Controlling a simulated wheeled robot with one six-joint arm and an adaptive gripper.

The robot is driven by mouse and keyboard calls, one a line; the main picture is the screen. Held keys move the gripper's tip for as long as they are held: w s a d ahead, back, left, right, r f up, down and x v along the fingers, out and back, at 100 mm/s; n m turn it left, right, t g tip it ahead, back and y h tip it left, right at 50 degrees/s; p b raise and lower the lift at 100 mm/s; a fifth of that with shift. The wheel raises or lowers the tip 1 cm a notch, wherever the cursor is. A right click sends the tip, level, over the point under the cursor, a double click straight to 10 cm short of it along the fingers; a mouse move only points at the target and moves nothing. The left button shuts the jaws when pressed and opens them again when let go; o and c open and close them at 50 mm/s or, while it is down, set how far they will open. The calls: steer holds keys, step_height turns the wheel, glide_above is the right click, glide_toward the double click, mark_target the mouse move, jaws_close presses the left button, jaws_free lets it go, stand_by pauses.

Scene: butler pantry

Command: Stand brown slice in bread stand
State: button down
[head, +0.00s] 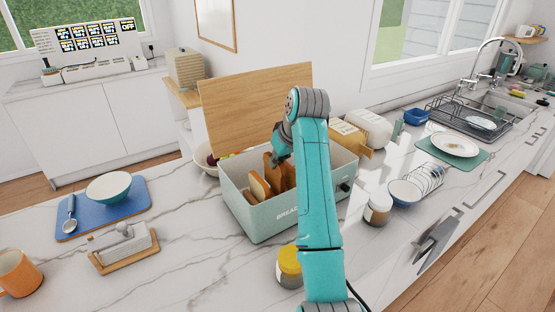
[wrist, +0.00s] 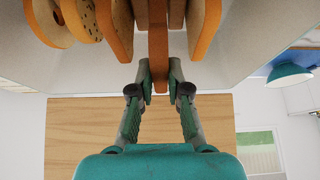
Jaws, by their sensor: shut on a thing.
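My gripper (head: 281,156) reaches down into the open top of the pale green bread box (head: 262,222). In the wrist view my gripper (wrist: 160,76) is shut on the edge of a brown slice (wrist: 158,48). The slice is still among the other slices in the box; its lower part is hidden. Other slices stand beside it, including a seeded one (wrist: 83,18) and a pale one (head: 258,187). A small wire rack (head: 428,178), which looks like the bread stand, stands right of the box and shows no slice in it.
The wooden lid (head: 255,100) stands raised behind the box. A jar (head: 377,209), a yellow-lidded jar (head: 289,268) and a blue bowl (head: 404,193) stand between or near box and rack. A butter dish (head: 122,246) is at left. Bare marble lies left of the box.

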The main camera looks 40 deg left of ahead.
mark_target(278, 173)
steer(key=shift+f, duration=2.2)
steer(key=c, duration=1.1)
jaws_free()
steer(key=shift+o, duration=0.2)
steer(key=v, duration=1.2)
steer(key=shift+d, duration=0.1)
